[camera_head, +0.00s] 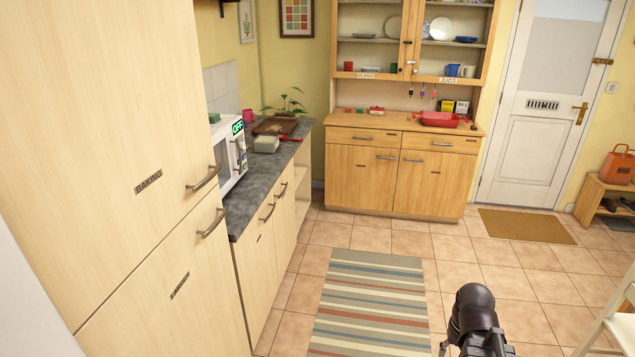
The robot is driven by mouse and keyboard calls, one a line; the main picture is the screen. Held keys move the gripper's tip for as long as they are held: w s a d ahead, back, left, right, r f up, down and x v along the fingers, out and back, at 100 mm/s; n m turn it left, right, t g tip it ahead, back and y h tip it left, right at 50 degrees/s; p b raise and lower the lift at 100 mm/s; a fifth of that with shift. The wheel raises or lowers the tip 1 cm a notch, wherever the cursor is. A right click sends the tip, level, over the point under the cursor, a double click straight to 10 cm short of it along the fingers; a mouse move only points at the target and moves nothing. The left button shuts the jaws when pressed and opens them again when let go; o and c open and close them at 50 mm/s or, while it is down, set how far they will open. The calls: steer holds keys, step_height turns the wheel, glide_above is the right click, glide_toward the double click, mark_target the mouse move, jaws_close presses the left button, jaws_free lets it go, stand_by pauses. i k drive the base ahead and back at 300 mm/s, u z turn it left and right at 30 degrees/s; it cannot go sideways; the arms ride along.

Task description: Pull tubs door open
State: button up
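No label that I can read says tubs. The tall pale wood cabinet at the left has an upper door (120,110) labelled BAKING. Its lower door (170,310) has a label too small to read. Both are shut and have grey bar handles on their right side. The dresser at the back has two shut lower doors, a left one (350,190) and a right one (425,195), with tiny unreadable labels. A dark part of my arm stands up at the bottom right, away from all the doors. My gripper's fingers are not visible.
A grey counter (262,185) with a microwave (230,155) runs along the left, above shut cupboard doors (262,265). A striped rug (370,300) lies on the open tiled floor. A white chair (615,325) stands at the right edge, and a white house door (535,130) at the back.

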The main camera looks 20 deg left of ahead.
mark_target(253, 255)
steer(key=u, duration=0.4)
steer(key=i, duration=1.4)
steer(key=u, duration=0.4)
